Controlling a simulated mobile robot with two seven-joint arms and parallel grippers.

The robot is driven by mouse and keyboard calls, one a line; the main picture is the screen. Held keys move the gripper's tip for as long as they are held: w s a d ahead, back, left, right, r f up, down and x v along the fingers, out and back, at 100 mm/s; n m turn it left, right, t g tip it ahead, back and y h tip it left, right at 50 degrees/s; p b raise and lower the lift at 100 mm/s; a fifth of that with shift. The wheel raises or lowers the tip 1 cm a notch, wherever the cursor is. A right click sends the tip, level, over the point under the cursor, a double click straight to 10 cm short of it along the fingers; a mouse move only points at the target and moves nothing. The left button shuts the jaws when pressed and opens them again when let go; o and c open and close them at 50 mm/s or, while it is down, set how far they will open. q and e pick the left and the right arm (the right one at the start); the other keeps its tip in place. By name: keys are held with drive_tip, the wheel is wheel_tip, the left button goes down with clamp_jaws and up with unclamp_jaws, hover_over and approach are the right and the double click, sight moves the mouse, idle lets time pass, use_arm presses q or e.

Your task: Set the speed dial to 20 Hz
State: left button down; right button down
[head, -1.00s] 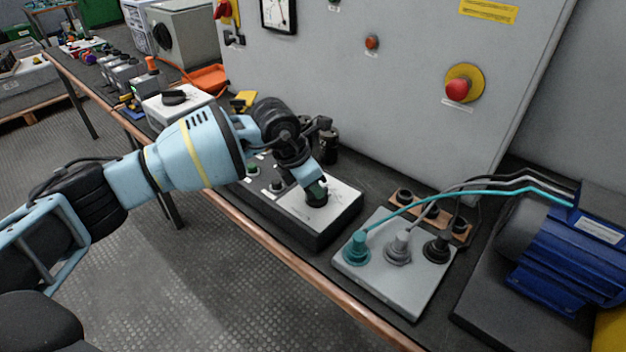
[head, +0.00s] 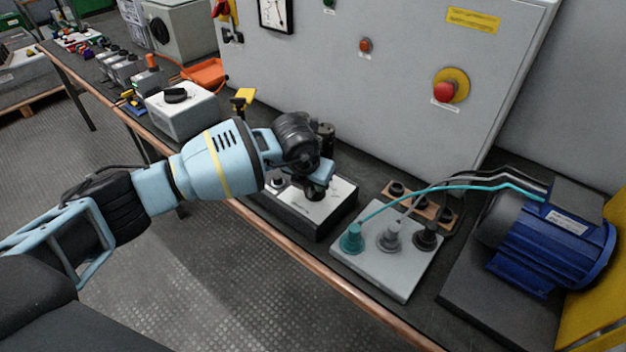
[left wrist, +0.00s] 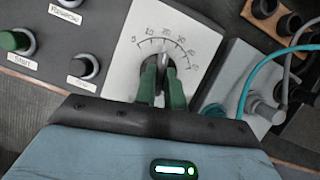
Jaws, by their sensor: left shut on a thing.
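The speed dial's white scale plate (left wrist: 180,38) shows in the left wrist view, marked from 0 to 50. It sits on top of a dark control box (head: 297,221) on the bench. My left gripper (head: 316,192) reaches down onto the dial from above. In the left wrist view its green fingertips (left wrist: 162,88) are shut on the dial knob (left wrist: 163,67), one on each side. The knob's pointer end faces up the picture, close to the 20 mark; the exact reading is hard to tell. The fingers hide most of the knob. My right gripper is not in view.
A green start button (left wrist: 15,41) and a black button (left wrist: 84,67) sit left of the dial. A grey terminal plate (head: 383,265) with plugged cables stands to the right, before a blue motor (head: 550,245). A grey cabinet (head: 390,100) rises behind.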

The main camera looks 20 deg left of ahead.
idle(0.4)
use_arm(q)
drive_tip(key=c, duration=1.5)
unclamp_jaws()
drive_tip(key=shift+p+v, duration=0.3)
drive_tip(key=shift+v, duration=3.65)
